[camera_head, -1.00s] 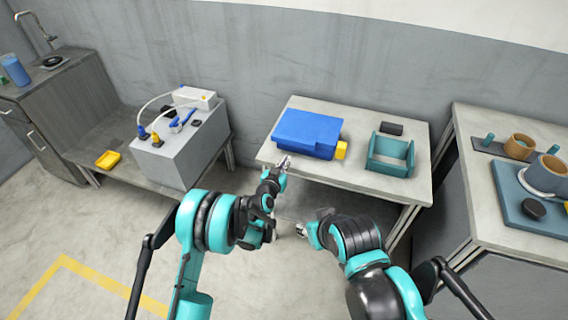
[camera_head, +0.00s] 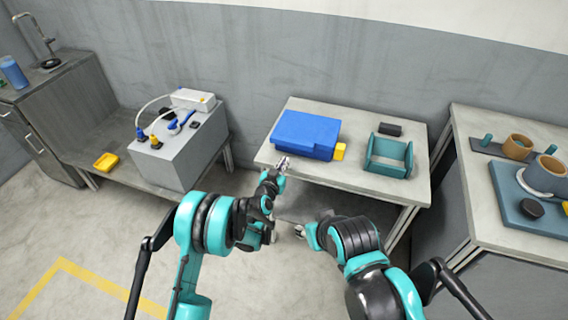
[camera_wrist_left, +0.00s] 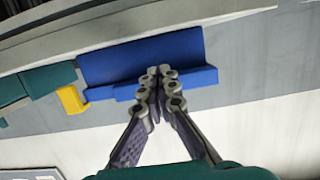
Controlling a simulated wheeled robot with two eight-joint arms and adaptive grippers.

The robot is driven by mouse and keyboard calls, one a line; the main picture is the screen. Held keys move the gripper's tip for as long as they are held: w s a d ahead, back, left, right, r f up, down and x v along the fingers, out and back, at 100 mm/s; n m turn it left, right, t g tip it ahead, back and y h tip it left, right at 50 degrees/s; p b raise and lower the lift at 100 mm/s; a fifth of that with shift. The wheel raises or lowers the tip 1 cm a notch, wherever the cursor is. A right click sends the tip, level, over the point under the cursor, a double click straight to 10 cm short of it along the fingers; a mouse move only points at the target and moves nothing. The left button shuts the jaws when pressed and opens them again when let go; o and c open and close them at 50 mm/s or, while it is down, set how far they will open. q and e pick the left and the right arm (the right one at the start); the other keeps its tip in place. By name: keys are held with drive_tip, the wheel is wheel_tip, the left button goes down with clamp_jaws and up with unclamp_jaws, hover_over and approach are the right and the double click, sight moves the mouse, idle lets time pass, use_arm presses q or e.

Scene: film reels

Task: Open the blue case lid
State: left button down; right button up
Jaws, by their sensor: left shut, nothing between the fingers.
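The blue case (camera_head: 306,133) sits on the middle table, its lid down. A small yellow block (camera_head: 340,151) is at its right end. In the left wrist view the case (camera_wrist_left: 140,60) shows beyond the fingertips, with the yellow block (camera_wrist_left: 71,99) beside it. My left gripper (camera_head: 283,162) is shut and empty at the case's near side; whether it touches the case I cannot tell. It also shows in the left wrist view (camera_wrist_left: 160,72). My right gripper (camera_head: 300,230) is low in front of the table, too small to read.
A teal open tray (camera_head: 388,168) and a dark block (camera_head: 390,129) stand to the right on the same table (camera_head: 345,178). A grey box with cables (camera_head: 172,155) is on the left bench. Another table (camera_head: 480,190) with cups is at the right.

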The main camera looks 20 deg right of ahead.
sight(290, 139)
use_arm(q)
drive_tip(key=shift+r+x, duration=0.2)
drive_tip(key=shift+x, duration=0.75)
drive_tip(key=shift+r+x, duration=0.15)
drive_tip(key=shift+x, duration=0.75)
drive_tip(key=shift+r+x, duration=0.2)
drive_tip(key=shift+x, duration=0.75)
drive_tip(key=shift+w, duration=0.1)
drive_tip(key=shift+a, duration=0.1)
drive_tip(key=shift+w+d+r+p, duration=0.15)
drive_tip(key=shift+r+p, duration=0.3)
drive_tip(key=shift+r, duration=0.6)
drive_tip(key=shift+w+d+r+p, duration=0.2)
drive_tip(key=shift+r+p, duration=0.2)
drive_tip(key=shift+r, duration=0.65)
drive_tip(key=shift+w+d+r+p, duration=0.15)
drive_tip(key=shift+r+p, duration=0.3)
drive_tip(key=shift+r, duration=0.6)
